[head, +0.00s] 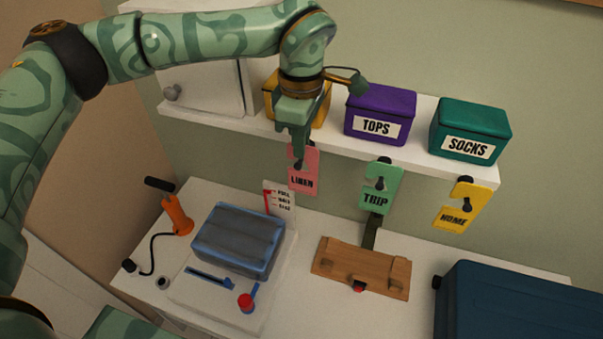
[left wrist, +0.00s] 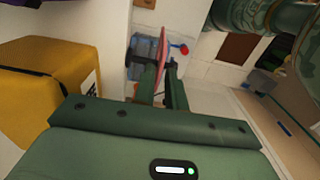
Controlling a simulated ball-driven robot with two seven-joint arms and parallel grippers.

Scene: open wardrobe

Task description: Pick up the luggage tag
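Three door-hanger-shaped tags hang on dark hooks along the shelf's front edge: a pink LINEN tag (head: 303,173), a green TRIP tag (head: 380,191) and a yellow HOME tag (head: 467,208). My left gripper (head: 299,158) points down at the top of the pink tag. In the left wrist view the pink tag (left wrist: 148,28) is seen nearly edge-on, running between the two fingers (left wrist: 164,85). The fingers stand apart on either side of it; firm contact is not visible. The pink tag still hangs by the shelf edge. My right gripper is not in view.
The white shelf (head: 411,159) holds a yellow box (head: 318,109), a purple TOPS box (head: 380,113) and a teal SOCKS box (head: 470,131). Below are a blue packed bundle (head: 238,240), an orange-handled tool (head: 177,215), a wooden board (head: 360,267) and a dark blue case (head: 520,300).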

